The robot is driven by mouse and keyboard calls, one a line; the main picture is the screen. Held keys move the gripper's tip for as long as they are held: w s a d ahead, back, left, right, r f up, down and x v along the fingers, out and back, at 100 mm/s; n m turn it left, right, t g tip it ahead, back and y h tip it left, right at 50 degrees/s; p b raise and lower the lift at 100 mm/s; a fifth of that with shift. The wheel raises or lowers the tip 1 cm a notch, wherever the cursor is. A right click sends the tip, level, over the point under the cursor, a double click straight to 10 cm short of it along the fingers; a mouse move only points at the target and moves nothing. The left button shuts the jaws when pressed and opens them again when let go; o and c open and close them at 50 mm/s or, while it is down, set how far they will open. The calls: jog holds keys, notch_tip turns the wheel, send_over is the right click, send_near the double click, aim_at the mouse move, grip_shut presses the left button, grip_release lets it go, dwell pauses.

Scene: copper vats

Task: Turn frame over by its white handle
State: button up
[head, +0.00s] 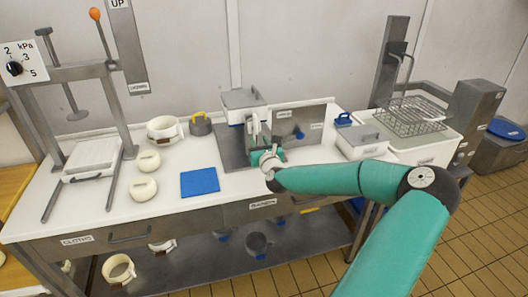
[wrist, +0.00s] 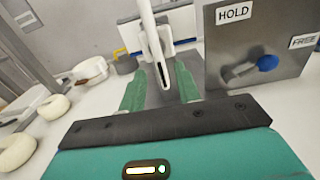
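A white handle (wrist: 149,35) rises in the upper middle of the wrist view. Its lower end lies between the two green fingers of my gripper (wrist: 160,92), with a gap showing on both sides. My gripper is open; it also shows in the head view (head: 264,155), over the grey base plate (head: 230,157). Behind the handle is a white block-like part with a blue edge (head: 243,100), which seems to be the frame. How the handle joins it is hard to tell. To the right stands an upright metal panel (head: 303,118) with a blue knob (wrist: 268,63) and HOLD and FREE labels.
A blue cloth (head: 199,182), two round cheese-like pieces (head: 143,188), a white ring-like mould (head: 164,129) and a grey pot with yellow handle (head: 200,125) lie left on the table. A lidded box (head: 363,142) and a wire basket (head: 413,116) stand right.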

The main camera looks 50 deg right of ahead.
jog(key=v, duration=0.6)
jog(key=shift+a, duration=0.15)
jog(key=w+a+f+n+g+y, duration=0.25)
jog(key=a+f+n+y, duration=0.2)
jog(key=a+n, duration=0.7)
jog(key=w+a+f+n+g+y, duration=0.1)
jog(key=a+f+n+g+y, duration=0.35)
jog(key=a+n, duration=0.65)
jog(key=s+a+r+n+g, duration=0.2)
jog(key=s+a+r+n, duration=1.7)
jog(key=s, duration=0.3)
jog(key=shift+s+a+r+n+g, duration=0.15)
jog(key=shift+s+r+n+g, duration=0.05)
jog(key=shift+r+n+g, duration=0.2)
